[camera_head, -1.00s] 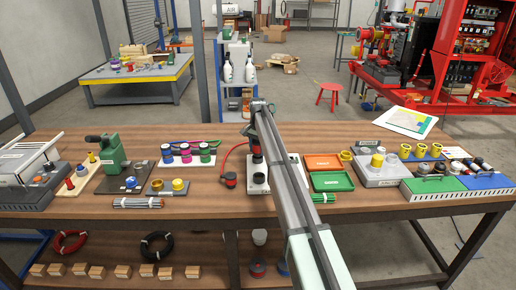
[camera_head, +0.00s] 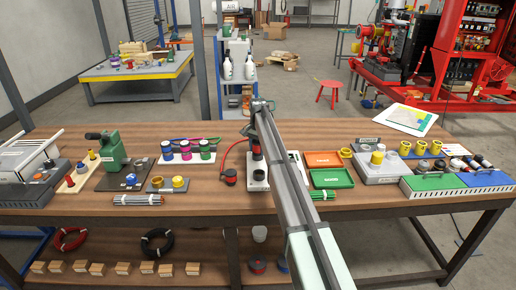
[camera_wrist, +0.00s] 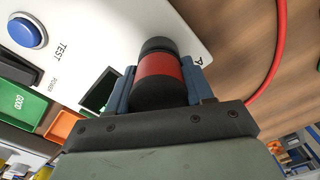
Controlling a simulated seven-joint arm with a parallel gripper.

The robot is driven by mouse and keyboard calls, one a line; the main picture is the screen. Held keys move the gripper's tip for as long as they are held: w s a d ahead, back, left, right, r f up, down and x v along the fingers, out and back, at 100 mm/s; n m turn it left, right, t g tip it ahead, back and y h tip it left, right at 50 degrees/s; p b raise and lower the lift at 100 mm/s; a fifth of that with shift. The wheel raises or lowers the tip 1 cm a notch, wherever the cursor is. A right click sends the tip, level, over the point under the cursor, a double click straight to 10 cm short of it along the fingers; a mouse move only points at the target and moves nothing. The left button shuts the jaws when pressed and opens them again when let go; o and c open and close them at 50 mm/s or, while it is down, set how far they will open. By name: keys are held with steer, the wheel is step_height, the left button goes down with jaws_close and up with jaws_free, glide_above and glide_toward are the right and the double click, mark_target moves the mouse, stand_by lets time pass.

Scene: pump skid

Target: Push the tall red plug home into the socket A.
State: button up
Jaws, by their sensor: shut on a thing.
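The tall red plug (camera_wrist: 158,68) is a black cylinder with a wide red band. It stands on the white test panel (camera_wrist: 75,22) in the wrist view, beside a printed letter A. My gripper (camera_wrist: 160,84) is shut on it, with one blue-grey finger on each side. The plug covers the socket A, so I cannot tell how deep it sits. In the head view the plug (camera_head: 256,153) stands upright above the white panel (camera_head: 258,187), partly hidden by my arm.
A red-and-black connector (camera_head: 231,178) lies left of the panel near a looping red cable (camera_wrist: 279,50). The panel carries a blue button (camera_wrist: 28,32). Orange (camera_head: 323,159) and green (camera_head: 331,178) trays sit just right. Bare wood shows in front of the connector.

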steer(key=shift+f, duration=0.15)
steer(key=o, duration=1.2)
steer(key=shift+s, duration=0.1)
steer(key=shift+o, duration=0.2)
steer(key=shift+d+f, duration=0.1)
steer(key=shift+s+d+f, duration=0.1)
steer(key=shift+s, duration=0.05)
step_height(320, 180, up, 14)
steer(key=shift+w+a+r, duration=0.25)
steer(key=shift+a, duration=0.05)
